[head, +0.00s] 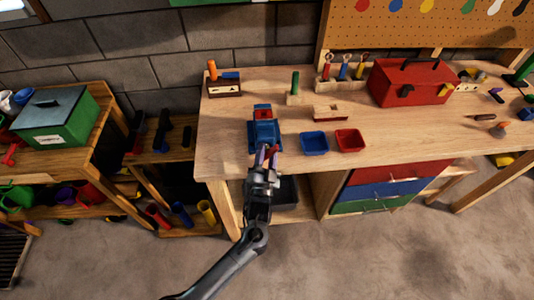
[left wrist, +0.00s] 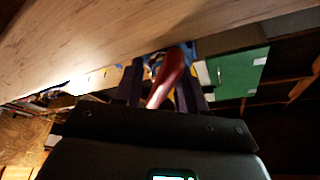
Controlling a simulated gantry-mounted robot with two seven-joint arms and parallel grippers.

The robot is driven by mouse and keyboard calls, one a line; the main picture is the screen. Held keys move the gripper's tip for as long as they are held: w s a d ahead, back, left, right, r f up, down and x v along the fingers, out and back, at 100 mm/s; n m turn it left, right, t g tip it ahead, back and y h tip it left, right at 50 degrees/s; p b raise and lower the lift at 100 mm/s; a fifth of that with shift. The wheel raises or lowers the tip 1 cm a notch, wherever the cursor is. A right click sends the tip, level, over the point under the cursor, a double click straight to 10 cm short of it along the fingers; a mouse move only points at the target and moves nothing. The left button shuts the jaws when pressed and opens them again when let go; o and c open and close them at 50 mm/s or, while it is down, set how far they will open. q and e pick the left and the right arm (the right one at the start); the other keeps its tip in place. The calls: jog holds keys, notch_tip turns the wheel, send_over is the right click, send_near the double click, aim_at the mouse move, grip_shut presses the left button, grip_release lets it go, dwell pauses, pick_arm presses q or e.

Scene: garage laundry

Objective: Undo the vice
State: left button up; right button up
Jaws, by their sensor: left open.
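A blue vice (head: 264,132) stands near the front edge of the workbench (head: 225,140), and a red piece (head: 263,112) shows at its back. My left gripper (head: 267,156) is at the front of the vice, just past the bench edge. In the left wrist view the gripper (left wrist: 163,80) is open, with its two dark fingers on either side of a red bar-like handle (left wrist: 171,76). I cannot tell whether the fingers touch the handle. A bit of the blue vice shows behind it. The gripper hides the vice's front in the head view. My right gripper is not in view.
A blue bin (head: 314,143) and a red bin (head: 350,140) stand right of the vice. A red toolbox (head: 410,83) and tool holders stand farther back. Drawers (head: 385,188) are under the bench. A green box (head: 55,118) is on the left shelf.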

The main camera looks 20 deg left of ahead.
pick_arm(q)
jog(key=v, duration=1)
jog(key=shift+s, duration=0.3)
jog(key=shift+d+f, duration=0.1)
jog(key=shift+f, duration=0.15)
